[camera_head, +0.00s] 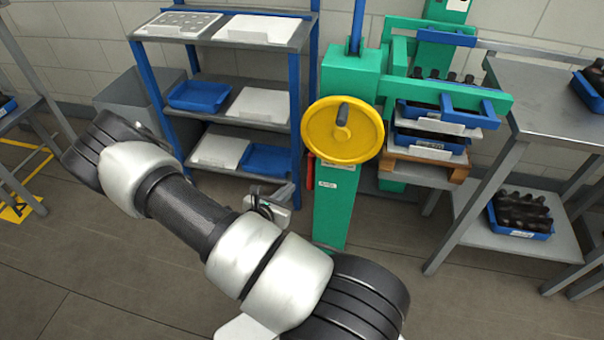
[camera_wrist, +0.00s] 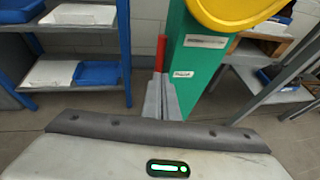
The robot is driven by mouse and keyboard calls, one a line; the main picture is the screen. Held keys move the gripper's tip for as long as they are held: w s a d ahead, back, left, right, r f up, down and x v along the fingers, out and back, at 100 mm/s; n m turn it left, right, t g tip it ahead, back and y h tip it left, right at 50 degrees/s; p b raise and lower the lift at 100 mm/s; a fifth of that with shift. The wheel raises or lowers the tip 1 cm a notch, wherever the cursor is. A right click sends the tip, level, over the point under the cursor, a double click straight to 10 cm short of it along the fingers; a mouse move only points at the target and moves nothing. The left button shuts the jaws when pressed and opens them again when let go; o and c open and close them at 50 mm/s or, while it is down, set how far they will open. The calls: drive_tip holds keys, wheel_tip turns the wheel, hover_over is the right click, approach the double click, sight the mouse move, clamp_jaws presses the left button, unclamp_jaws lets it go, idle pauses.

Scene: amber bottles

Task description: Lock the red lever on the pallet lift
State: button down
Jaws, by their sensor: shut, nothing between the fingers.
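The red lever (camera_head: 310,172) is on the left side of the green column of the pallet lift (camera_head: 333,212), below the yellow handwheel (camera_head: 322,133). In the wrist view the red lever (camera_wrist: 161,52) looks upright, just beyond my fingertips, which hide its lower end. My gripper (camera_head: 291,187) is shut and empty, close to the left of the column. In the wrist view my gripper (camera_wrist: 162,76) has its fingers together and pointing at the lever. I cannot tell whether they touch it.
A blue-framed shelf rack (camera_head: 297,120) with trays stands left of the lift. The lift carries stacked blue crates of dark bottles on a wooden pallet (camera_head: 458,172). A grey table (camera_head: 545,100) stands to the right, with a blue crate (camera_head: 520,236) of bottles on its lower shelf.

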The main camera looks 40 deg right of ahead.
drive_tip(key=b, duration=0.3)
approach(309, 161)
drive_tip(key=d+f, duration=0.1)
drive_tip(key=w+d+f, duration=0.1)
drive_tip(key=f, duration=0.1)
drive_tip(key=d+f, duration=0.1)
drive_tip(key=d, duration=0.1)
drive_tip(key=shift+w+f, duration=0.25)
drive_tip(key=shift+w, duration=0.05)
drive_tip(key=shift+w+d, duration=0.25)
drive_tip(key=shift+d, duration=0.25)
drive_tip(key=shift+d+r, duration=0.1)
drive_tip(key=shift+r, duration=0.1)
drive_tip(key=w+d+g+y+p, duration=0.1)
drive_tip(key=w+d+p, duration=0.1)
drive_tip(key=p, duration=0.1)
drive_tip(key=shift+w+d+r, duration=0.15)
drive_tip(key=shift+d, duration=0.1)
drive_tip(key=shift+a, duration=0.1)
